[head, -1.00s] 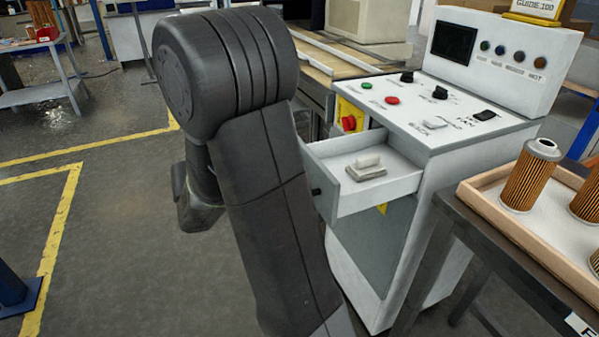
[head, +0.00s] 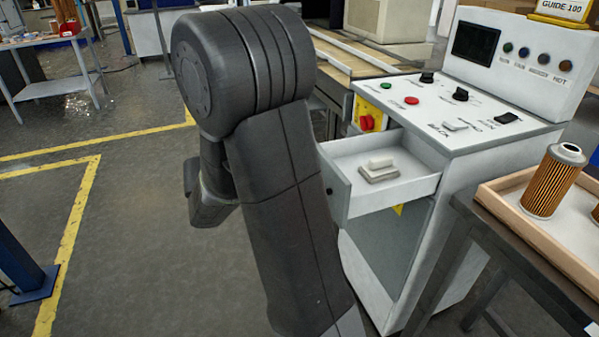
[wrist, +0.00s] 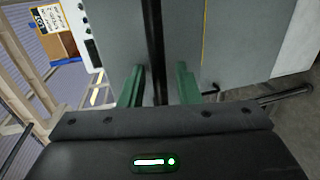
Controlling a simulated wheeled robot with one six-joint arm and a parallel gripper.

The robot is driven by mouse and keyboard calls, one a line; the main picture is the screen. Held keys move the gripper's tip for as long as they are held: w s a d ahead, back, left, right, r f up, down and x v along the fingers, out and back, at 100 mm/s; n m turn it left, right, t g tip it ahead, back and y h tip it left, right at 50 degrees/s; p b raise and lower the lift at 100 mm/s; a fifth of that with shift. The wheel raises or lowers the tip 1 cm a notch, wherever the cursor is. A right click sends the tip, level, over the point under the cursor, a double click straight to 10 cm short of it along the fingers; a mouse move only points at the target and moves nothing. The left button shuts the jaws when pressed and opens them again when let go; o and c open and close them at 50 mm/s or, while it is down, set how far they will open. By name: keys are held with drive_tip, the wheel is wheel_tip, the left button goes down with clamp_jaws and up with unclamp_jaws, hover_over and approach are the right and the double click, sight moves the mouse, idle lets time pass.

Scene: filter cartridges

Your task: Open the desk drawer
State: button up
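The desk drawer (head: 415,192) is a white open-topped box. It stands pulled out of the white control desk (head: 480,165), with a small light-grey block on a flat pad (head: 379,171) inside. A dark knob shows on its front face. My gripper (wrist: 161,75) shows in the wrist view as two green fingers, spread apart. A dark upright bar (wrist: 153,45) appears between them, with gaps on both sides; I cannot tell whether it is the drawer's handle.
A table with a wooden-rimmed tray (head: 490,203) and pleated filter cartridges (head: 552,182) stands close on the right of the desk. A blue post (head: 25,270) stands at the lower left. The grey floor left of my arm is clear, with yellow lines.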

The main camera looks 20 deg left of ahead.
drive_tip(key=p+v, duration=0.1)
drive_tip(key=v, duration=1.2)
drive_tip(key=shift+s+a+p, duration=0.2)
drive_tip(key=shift+a+p, duration=0.1)
drive_tip(key=shift+p, duration=0.05)
drive_tip(key=shift+d, duration=0.1)
drive_tip(key=b+x, duration=0.1)
drive_tip(key=x, duration=1.2)
drive_tip(key=shift+w+d+b, duration=0.3)
drive_tip(key=shift+b, duration=0.05)
